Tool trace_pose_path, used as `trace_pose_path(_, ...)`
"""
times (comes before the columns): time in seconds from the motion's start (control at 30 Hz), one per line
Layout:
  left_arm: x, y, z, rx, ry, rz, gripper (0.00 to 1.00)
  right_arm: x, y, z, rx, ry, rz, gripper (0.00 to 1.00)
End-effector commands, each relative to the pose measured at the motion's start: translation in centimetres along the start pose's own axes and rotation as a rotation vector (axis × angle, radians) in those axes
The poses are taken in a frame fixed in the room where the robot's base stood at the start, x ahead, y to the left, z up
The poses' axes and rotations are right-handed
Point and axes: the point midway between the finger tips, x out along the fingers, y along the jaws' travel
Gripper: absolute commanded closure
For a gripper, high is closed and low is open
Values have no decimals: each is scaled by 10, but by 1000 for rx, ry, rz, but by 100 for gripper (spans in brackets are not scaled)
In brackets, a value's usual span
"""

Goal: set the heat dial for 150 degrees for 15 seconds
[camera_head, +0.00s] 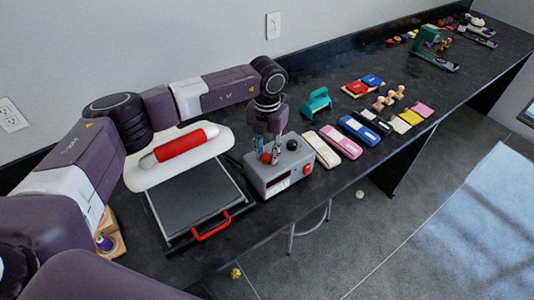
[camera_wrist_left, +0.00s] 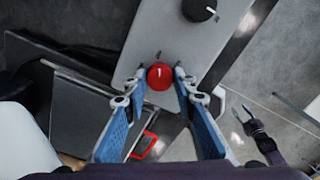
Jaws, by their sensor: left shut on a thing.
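A grey control box (camera_head: 280,172) stands on the black counter beside the heat press (camera_head: 195,195). It has a red dial (camera_head: 266,157) with a white mark, a black dial (camera_head: 292,145), a red button (camera_head: 307,169) and a display on its front. My left gripper (camera_head: 265,155) reaches down from above and is shut on the red dial, which shows between the fingertips in the left wrist view (camera_wrist_left: 160,76). The black dial (camera_wrist_left: 198,9) is apart from the fingers. Small lettering is unreadable. My right gripper (camera_wrist_left: 245,113) shows small in the left wrist view; its jaws are unclear.
The press has a raised white top with a red grip (camera_head: 186,144) and a red front handle (camera_head: 211,228). Right of the box lie a white, a pink and a blue block (camera_head: 357,130). A teal tool (camera_head: 316,102) stands behind. The counter's front edge is close.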

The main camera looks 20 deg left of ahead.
Motion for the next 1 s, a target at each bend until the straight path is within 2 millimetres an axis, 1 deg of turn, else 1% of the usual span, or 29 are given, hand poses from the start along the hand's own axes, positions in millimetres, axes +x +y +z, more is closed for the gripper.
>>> trace_pose_path(0.43, -2, 1, 2, -11, -5, 0, 99, 0, 0, 0, 0, 0, 0, 60)
trace_pose_path(0.47, -2, 0, 2, -11, -5, 0, 74, 0, 0, 0, -1, 0, 0, 60)
trace_pose_path(0.6, -2, 0, 1, -10, -4, 0, 58, 0, 0, 0, -1, 1, 0, 60)
trace_pose_path(0.63, -2, 0, 1, -10, -4, 0, 57, 0, 0, 0, -1, 1, 0, 60)
trace_pose_path(0.87, -1, 0, 1, -10, -2, 0, 57, 0, 3, 1, -2, 0, 3, 60)
trace_pose_path(1.0, -8, 0, 1, -9, -3, 0, 57, 0, 5, 1, -3, 0, 5, 60)
